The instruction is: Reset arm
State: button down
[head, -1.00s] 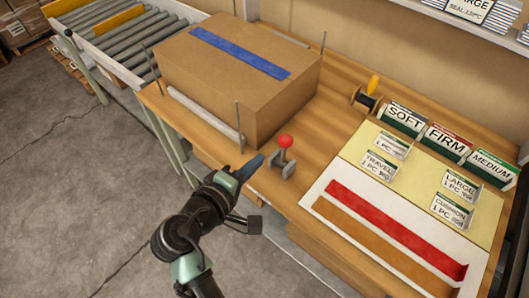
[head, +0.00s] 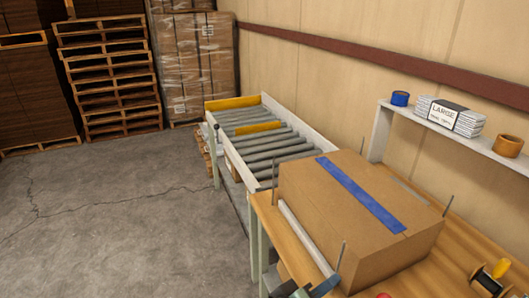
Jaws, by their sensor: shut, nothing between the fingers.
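My gripper (head: 326,285) shows only in part at the bottom edge of the head view. Its blue fingers are shut with nothing between them, and point to the right. They are just in front of the near side of a closed cardboard box (head: 320,200). I cannot tell whether they touch anything. The box has blue tape along its top and sits on the wooden bench (head: 455,255) between thin upright metal rods. The rest of my arm is cut off below the picture.
A roller conveyor (head: 268,140) runs away behind the box. A shelf (head: 440,130) at right holds tape rolls and a LARGE pack (head: 450,115). A yellow-handled spool (head: 490,275) stands on the bench. Pallets (head: 108,75) and wrapped cartons (head: 195,65) stand far back. The left floor is clear.

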jog(key=w+a+r+m+t+y, duration=0.1)
jog(key=w+a+r+t, duration=0.15)
jog(key=r, duration=0.55)
jog(key=w+a+r+m+t+y, duration=0.15)
jog(key=r+t, duration=0.25)
jog(key=r, duration=0.5)
jog(key=w+a+r+m+t+y, duration=0.1)
jog(key=a+r+t+y, duration=0.15)
jog(key=r, duration=0.55)
jog(key=s+a+r+t+y, duration=0.2)
jog(key=s+r, duration=0.4)
jog(key=r, duration=0.5)
jog(key=s+a+r+t+y, duration=0.3)
jog(key=s+r+t, duration=0.4)
jog(key=r, duration=0.4)
jog(key=shift+s+a+r, duration=0.2)
jog(key=shift+a+r, duration=0.1)
jog(key=shift+a, duration=0.3)
jog(key=shift+m, duration=0.25)
